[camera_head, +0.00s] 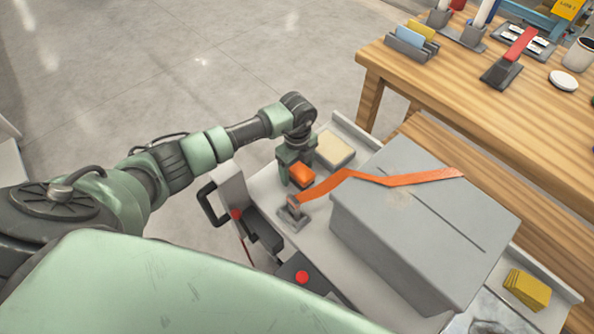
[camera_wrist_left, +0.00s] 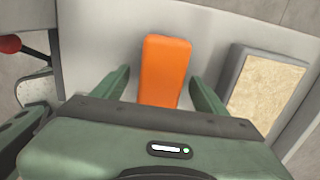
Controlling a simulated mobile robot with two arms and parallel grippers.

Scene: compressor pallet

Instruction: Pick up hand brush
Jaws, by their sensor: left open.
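A rounded orange block (camera_head: 302,174) lies on the light grey pallet surface; it may be the hand brush, but no bristles show. In the left wrist view the orange block (camera_wrist_left: 165,68) lies between the two fingers, with a gap on each side. My left gripper (camera_head: 298,178) points down over it, open. Its fingers also show in the wrist view (camera_wrist_left: 161,80). The near end of the block is hidden behind the gripper body. My right gripper does not show.
A grey box (camera_head: 415,240) with an orange strap (camera_head: 425,177) stands close right of the gripper. A grey tray (camera_head: 334,149) with a beige pad lies just beyond. A yellow block (camera_head: 527,290) sits at the right. A wooden bench (camera_head: 450,85) carries several items.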

